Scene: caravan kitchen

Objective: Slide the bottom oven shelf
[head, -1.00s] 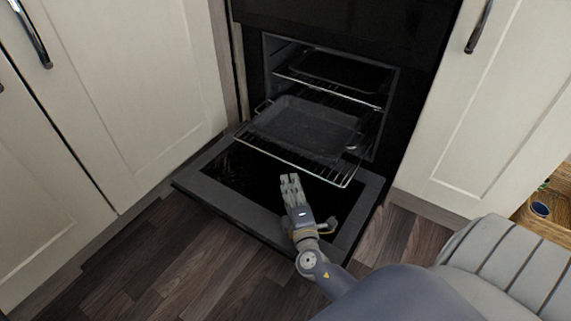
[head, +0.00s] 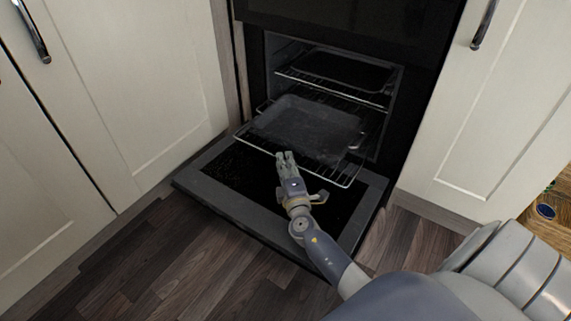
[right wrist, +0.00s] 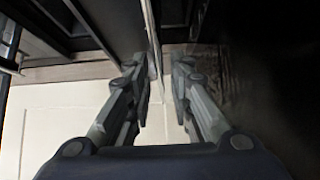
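The bottom oven shelf (head: 335,177), a wire rack, sticks out of the oven above the open door. A dark baking tray (head: 310,125) sits on it. My right gripper (head: 285,155) is at the shelf's front bar, near its middle. In the right wrist view, the fingers (right wrist: 160,80) are apart, with the thin bar (right wrist: 153,35) running between them. The bar looks closer to the left finger; I cannot tell whether it touches. My left gripper is not in view.
The oven door (head: 225,198) is folded down flat below the shelf. An upper rack (head: 340,85) with a dark tray is inside the oven. Cream cupboards stand at left (head: 150,80) and right (head: 490,120). Wooden floor (head: 150,260) lies in front.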

